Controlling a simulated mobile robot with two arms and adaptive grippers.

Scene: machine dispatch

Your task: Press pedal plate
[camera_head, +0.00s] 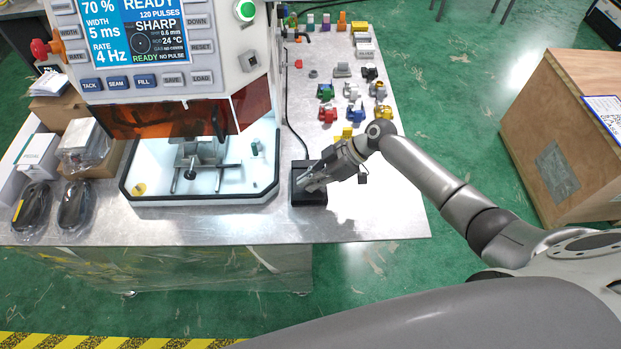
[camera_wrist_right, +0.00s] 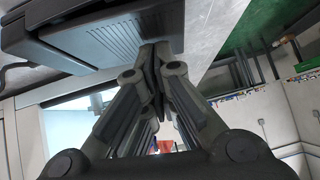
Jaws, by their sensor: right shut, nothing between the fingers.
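The black pedal (camera_head: 311,196) stands on the metal table, just right of the white machine tray, with a cable running up from it. My right gripper (camera_head: 310,184) reaches over it from the right, its fingers shut and empty. In the right wrist view the ribbed pedal plate (camera_wrist_right: 105,42) fills the upper left. The shut fingertips (camera_wrist_right: 155,50) are at the plate's right part and seem to touch it or sit very close; I cannot tell how far the plate is pushed down. My left gripper is not in view.
The laser machine's screen (camera_head: 140,32) reads READY and NO PULSE. Its work tray (camera_head: 150,196) is left of the pedal. Several small coloured parts lie on the table behind the pedal. A wooden crate (camera_head: 560,140) stands at the right. The table front right of the pedal is bare.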

